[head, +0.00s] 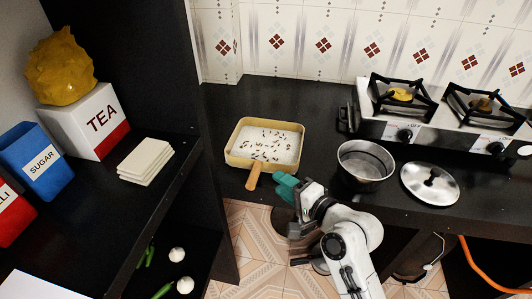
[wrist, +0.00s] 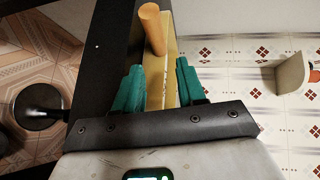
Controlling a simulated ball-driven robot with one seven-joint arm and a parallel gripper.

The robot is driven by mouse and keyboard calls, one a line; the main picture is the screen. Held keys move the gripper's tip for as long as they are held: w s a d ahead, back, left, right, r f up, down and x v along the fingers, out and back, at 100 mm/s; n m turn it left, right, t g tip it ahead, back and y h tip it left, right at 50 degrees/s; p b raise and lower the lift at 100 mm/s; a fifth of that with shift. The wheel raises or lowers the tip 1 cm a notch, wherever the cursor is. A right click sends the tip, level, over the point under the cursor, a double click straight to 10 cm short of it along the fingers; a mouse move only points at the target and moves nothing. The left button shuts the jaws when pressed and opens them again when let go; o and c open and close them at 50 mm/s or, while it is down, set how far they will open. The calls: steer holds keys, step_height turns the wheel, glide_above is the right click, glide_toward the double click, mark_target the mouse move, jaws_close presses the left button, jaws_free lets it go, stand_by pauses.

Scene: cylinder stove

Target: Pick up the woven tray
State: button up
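The woven tray (head: 281,169) is a shallow, square, yellow-tan tray with a pale inside dotted with dark specks. It lies flat on the black counter, and its round wooden handle (head: 254,177) points toward the front edge. My gripper (head: 285,187) has teal fingers and is just right of the handle, near the tray's front wall. In the wrist view the fingers (wrist: 158,85) are apart, with a yellow strip of the tray (wrist: 165,70) showing beyond and between them. The handle (wrist: 153,30) is ahead of them. I cannot tell whether the fingers touch the tray.
A steel pot (head: 366,165) and a lid (head: 430,184) are on the counter (head: 225,100) to the right, before a two-burner stove (head: 440,115). A dark shelf panel (head: 205,150) stands at left, beside a shelf holding tea (head: 100,120) and sugar (head: 38,160) canisters.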

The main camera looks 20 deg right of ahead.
mark_target(260, 171)
steer(key=x, duration=0.4)
steer(key=shift+x, duration=2.7)
steer(key=shift+s+f, duration=0.1)
steer(key=shift+f, duration=0.1)
steer(key=shift+c, duration=0.5)
jaws_close()
steer(key=shift+r, duration=0.1)
